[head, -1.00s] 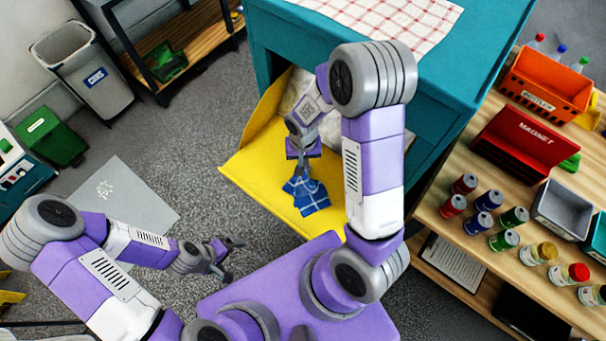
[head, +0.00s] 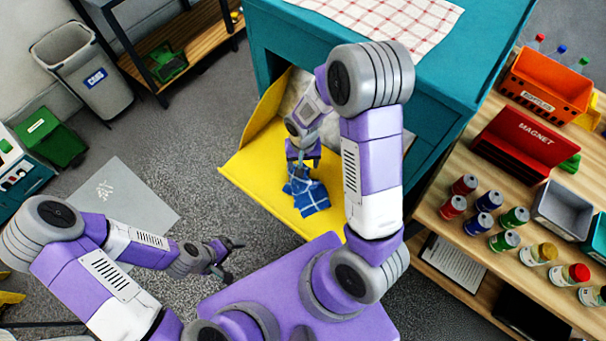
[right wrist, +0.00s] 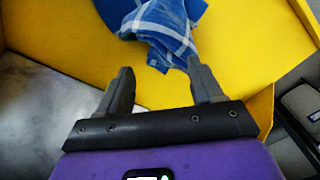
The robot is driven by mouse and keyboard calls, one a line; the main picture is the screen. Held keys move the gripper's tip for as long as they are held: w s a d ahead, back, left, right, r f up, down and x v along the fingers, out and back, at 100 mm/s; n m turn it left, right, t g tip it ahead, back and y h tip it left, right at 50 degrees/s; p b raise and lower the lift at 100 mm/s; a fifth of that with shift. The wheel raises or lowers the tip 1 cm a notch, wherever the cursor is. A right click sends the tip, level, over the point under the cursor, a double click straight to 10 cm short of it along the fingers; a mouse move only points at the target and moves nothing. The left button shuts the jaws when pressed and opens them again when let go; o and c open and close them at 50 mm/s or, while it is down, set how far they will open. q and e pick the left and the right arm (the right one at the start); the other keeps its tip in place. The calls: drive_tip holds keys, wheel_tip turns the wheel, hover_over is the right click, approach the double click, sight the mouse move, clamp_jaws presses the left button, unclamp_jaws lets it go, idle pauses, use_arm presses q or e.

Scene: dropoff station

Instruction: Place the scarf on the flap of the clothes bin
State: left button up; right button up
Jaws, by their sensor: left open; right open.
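The scarf (head: 308,194) is blue with a white check and lies crumpled on the yellow flap (head: 262,165) of the teal clothes bin (head: 285,45). My right gripper (head: 301,172) is just above the scarf in the head view. In the right wrist view its jaws (right wrist: 160,85) are open, with the scarf (right wrist: 165,30) lying just beyond the fingertips on the yellow flap (right wrist: 60,30). I cannot tell whether a fingertip still touches the cloth. My left gripper (head: 228,258) is open and empty over the floor, left of my purple base.
A wooden shelf on the right holds several cans (head: 486,200), an orange crate (head: 545,85) and a red magnet box (head: 525,140). A grey cans bin (head: 85,70) and a green bin (head: 48,137) stand at the left. A checked cloth (head: 390,18) lies on the bin's top.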

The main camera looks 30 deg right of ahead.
drive_tip(key=shift+r, duration=0.15)
wheel_tip(320, 180, up, 7)
drive_tip(key=p, duration=0.1)
drive_tip(key=shift+r, duration=0.15)
